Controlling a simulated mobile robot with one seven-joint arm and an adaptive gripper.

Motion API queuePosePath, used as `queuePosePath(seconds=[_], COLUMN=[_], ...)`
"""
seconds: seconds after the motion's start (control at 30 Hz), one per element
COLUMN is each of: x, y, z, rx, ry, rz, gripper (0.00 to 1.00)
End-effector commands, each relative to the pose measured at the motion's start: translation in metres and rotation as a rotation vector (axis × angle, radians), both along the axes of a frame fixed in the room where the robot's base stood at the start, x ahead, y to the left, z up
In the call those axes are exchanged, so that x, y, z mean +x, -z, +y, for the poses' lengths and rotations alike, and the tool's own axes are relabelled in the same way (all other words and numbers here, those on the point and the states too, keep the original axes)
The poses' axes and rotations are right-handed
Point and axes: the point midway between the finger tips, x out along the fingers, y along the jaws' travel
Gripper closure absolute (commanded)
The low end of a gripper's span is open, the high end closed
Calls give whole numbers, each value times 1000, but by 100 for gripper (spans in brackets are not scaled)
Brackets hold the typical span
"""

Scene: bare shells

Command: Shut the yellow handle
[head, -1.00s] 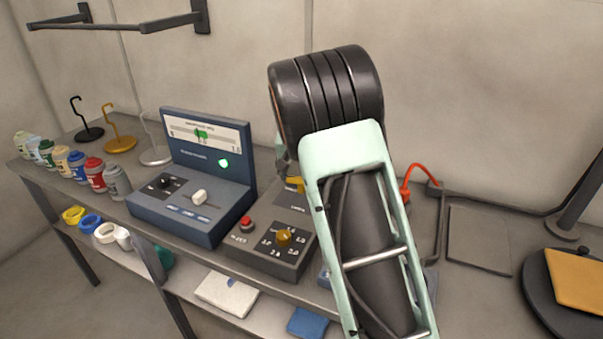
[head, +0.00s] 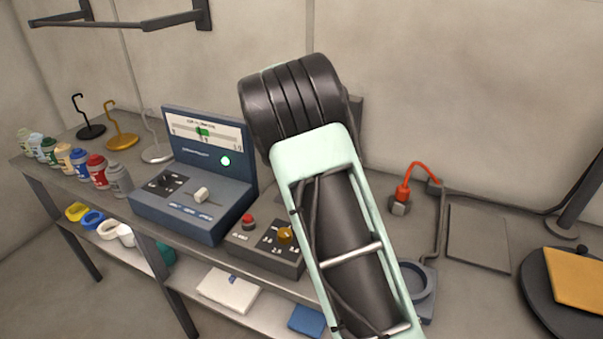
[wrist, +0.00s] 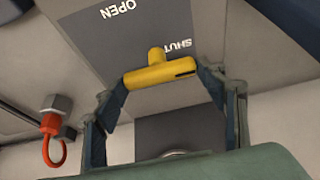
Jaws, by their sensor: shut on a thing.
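The yellow handle (wrist: 161,74) shows in the wrist view as a short bar on a stem, set on a dark grey panel (wrist: 140,32) marked OPEN and SHUT. The handle lies at the SHUT end of the panel, close to that word. My gripper (wrist: 166,80) is shut on the handle, with one finger at each end of the bar. In the head view my own arm hides the handle and my gripper.
A blue console (head: 195,213) with a lit green lamp and a dark box (head: 268,249) with a red button and amber knob stand left of my arm. A red cable loop (head: 405,190) rises from a nut on the right. Cans and hooks line the far left.

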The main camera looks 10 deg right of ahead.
Motion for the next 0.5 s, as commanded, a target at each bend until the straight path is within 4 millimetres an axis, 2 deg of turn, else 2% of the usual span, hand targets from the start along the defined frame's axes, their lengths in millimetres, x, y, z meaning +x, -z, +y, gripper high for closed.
queuePosePath(seconds=[0.03,0.07,0.2,0.5], x=[0,0,0,0], y=[-1,-1,0,-1], z=[0,0,0,0], rx=[3,3,3,1], ry=[4,4,3,1], rz=[-2,-2,-2,-1], gripper=[59,34,19,17])
